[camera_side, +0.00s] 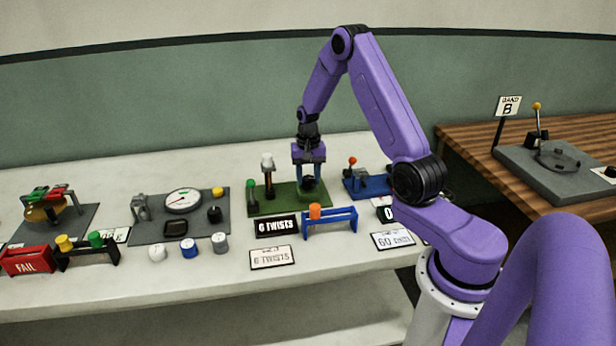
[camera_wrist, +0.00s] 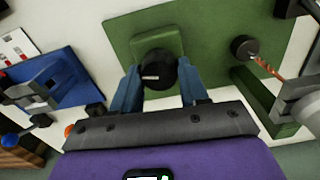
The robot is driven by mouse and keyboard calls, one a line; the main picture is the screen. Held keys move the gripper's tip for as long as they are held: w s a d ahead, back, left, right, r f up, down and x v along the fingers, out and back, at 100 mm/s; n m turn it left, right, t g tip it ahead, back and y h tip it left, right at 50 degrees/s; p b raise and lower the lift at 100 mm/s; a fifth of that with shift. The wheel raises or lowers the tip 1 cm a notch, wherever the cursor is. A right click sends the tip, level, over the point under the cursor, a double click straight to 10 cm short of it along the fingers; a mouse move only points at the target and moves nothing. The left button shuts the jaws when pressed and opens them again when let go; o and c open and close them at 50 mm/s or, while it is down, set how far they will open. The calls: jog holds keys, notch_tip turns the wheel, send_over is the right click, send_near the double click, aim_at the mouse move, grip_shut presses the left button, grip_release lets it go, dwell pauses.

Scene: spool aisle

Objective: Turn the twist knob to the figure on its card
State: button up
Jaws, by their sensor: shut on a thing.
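The twist knob (camera_wrist: 159,69) is round and black with a white pointer line, on a green base (camera_wrist: 208,28). In the wrist view the line lies nearly level across the picture. My gripper (camera_wrist: 160,78) is shut on the knob, one blue finger on each side. In the side view my gripper (camera_side: 309,183) points down over the green board (camera_side: 262,201) and mostly hides the knob. A black readout (camera_side: 277,227) before the board seems to read "6 TWISTS". The white card (camera_side: 272,257) in front seems to read "6 TWISTS"; both first figures are small.
Left of the knob on the green board stands a post with a white top (camera_side: 267,162). A blue rack with an orange piece (camera_side: 315,212) stands in front. A blue lever fixture (camera_side: 366,187) is at the right, a grey gauge board (camera_side: 150,231) at the left.

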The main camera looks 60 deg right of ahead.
aim_at(308, 177)
jog(key=shift+m, duration=0.4)
jog(key=o, duration=1.1)
jog(key=shift+c, duration=0.2)
jog(key=shift+r, duration=0.1)
notch_tip(308, 177, up, 17)
jog(key=shift+r, duration=0.15)
